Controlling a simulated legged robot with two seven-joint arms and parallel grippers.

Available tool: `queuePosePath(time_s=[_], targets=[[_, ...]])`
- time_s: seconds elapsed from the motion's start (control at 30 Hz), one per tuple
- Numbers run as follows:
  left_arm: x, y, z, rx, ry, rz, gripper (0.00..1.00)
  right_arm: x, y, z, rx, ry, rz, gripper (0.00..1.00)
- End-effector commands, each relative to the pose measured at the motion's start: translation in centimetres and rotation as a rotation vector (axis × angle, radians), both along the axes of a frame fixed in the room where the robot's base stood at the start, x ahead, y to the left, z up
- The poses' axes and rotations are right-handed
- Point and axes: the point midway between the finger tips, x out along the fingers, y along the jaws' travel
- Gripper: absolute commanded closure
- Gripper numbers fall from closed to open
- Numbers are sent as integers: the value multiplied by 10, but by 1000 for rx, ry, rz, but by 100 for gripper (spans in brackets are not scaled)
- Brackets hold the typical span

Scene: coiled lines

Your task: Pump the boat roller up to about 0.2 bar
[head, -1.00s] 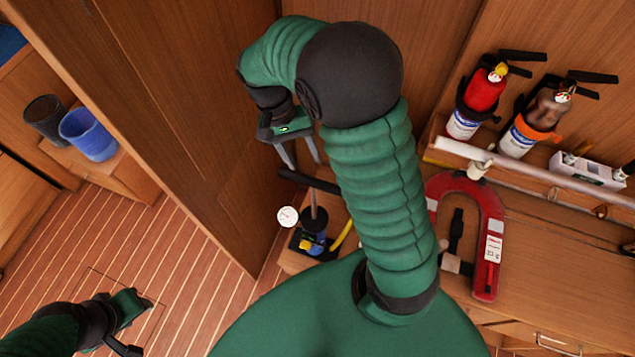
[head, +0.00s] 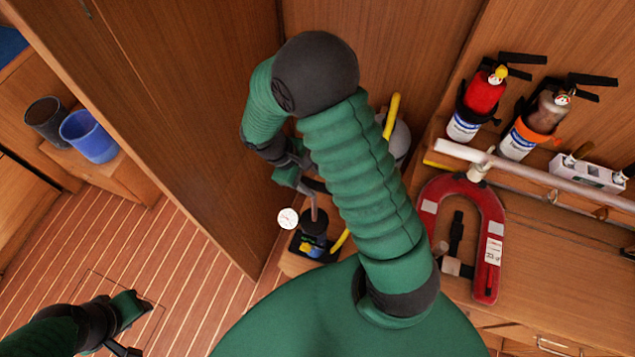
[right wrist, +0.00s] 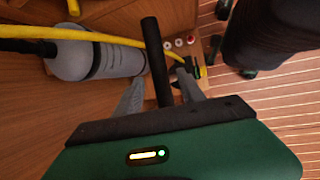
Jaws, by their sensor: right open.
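The hand pump (head: 313,240) stands on the bench, with a dark body, a rod, a white round gauge (head: 288,218) and a yellow hose (head: 342,241). The gauge reading is too small to tell. My right gripper (head: 308,192) is open at the top of the pump rod. In the right wrist view the pump's black handle bar (right wrist: 155,55) lies between its two spread grey fingers (right wrist: 162,85). The grey boat roller (right wrist: 100,58) lies beside it there; in the head view my arm partly hides it (head: 399,142). My left gripper (head: 132,310) is low at left, away from the pump.
A red horseshoe-shaped object (head: 487,265) lies on the bench at right. Two extinguishers, one red (head: 483,95), stand behind a pale rail (head: 560,171). A wooden panel (head: 190,120) rises left of the pump. Blue (head: 89,137) and dark (head: 45,120) cups stand at far left.

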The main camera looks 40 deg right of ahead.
Motion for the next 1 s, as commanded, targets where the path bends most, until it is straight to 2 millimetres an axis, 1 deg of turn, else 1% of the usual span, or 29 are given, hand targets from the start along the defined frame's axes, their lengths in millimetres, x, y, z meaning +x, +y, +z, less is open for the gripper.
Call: queuePosePath(time_s=[0.03,0.1,0.2,0.33,0.5,0.53,0.87,0.9,1.0], targets=[[0,0,3,0,0,0,64,-5,-4,-9,1,7,-3,53],[0,0,4,0,0,0,64,-7,-8,-21,0,4,-2,53],[0,0,5,0,0,0,64,-10,-12,-31,0,1,-1,53],[0,0,5,0,0,0,64,-11,-14,-37,0,0,-2,53],[0,0,5,0,0,0,64,-11,-14,-37,1,-1,-2,53],[0,0,5,0,0,0,64,-11,-14,-37,1,-1,-2,55],[0,0,5,0,0,0,64,-11,-13,-36,0,0,-2,98],[0,0,5,0,0,0,64,-11,-13,-36,1,-1,-2,100],[0,0,5,0,0,0,64,-10,-13,-36,0,-2,-2,100]])
